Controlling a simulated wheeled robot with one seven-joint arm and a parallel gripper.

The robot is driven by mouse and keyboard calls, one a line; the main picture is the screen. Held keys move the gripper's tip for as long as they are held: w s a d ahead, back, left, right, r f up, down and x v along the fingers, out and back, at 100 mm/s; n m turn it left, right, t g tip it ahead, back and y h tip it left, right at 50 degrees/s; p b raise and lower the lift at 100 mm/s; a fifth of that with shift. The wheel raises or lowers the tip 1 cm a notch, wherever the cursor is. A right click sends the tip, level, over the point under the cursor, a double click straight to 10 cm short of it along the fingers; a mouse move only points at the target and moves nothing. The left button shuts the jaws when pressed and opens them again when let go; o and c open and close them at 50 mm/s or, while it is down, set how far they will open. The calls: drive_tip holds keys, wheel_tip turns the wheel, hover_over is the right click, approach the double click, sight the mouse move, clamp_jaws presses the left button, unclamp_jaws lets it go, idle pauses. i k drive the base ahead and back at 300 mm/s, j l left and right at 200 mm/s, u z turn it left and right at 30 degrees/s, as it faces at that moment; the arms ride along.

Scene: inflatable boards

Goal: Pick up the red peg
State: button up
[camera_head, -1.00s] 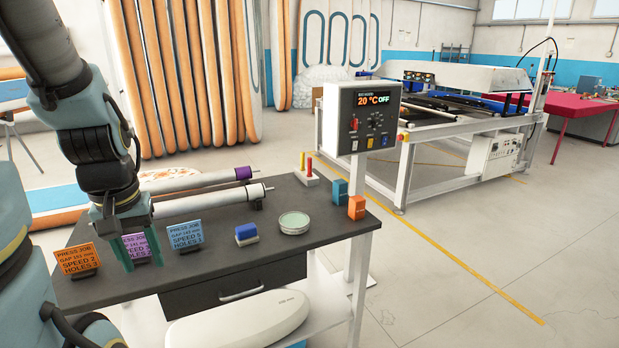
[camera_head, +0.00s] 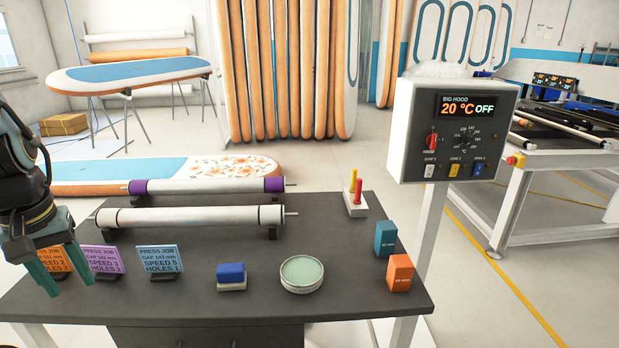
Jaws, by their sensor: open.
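The red peg (camera_head: 358,192) stands upright in a small white holder (camera_head: 353,208) at the back right of the dark table. A yellow peg (camera_head: 352,180) stands just behind it in the same holder. My gripper (camera_head: 62,277) is at the far left of the view, fingers pointing down, open and empty. It is in front of the orange job card (camera_head: 60,256) and far from the red peg, across the table.
Two rollers (camera_head: 190,217) lie along the table's back. A purple card (camera_head: 103,261), a blue card (camera_head: 160,258), a blue-topped block (camera_head: 231,275), a round tin (camera_head: 301,273), a teal block (camera_head: 385,239) and an orange block (camera_head: 399,272) stand in front. A control box (camera_head: 464,130) rises at right.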

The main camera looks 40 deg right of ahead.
sight(359, 184)
drive_tip(key=k+l+u, duration=0.1)
drive_tip(key=l+u, duration=0.2)
drive_tip(key=l, duration=0.15)
drive_tip(key=k+l+u, duration=0.2)
drive_tip(key=l+u, duration=0.15)
drive_tip(key=k+l+u, duration=0.3)
drive_tip(key=l, duration=0.15)
drive_tip(key=k+l+u, duration=0.15)
drive_tip(key=l+u, duration=0.2)
drive_tip(key=k+l+u, duration=0.25)
drive_tip(key=k+l, duration=0.25)
drive_tip(key=k, duration=0.25)
drive_tip(key=k+l, duration=0.25)
drive_tip(key=k, duration=0.2)
drive_tip(key=k+l+z, duration=0.1)
drive_tip(key=k, duration=0.4)
drive_tip(key=l, duration=0.3)
drive_tip(key=i+l+z, duration=0.1)
drive_tip(key=l, duration=0.2)
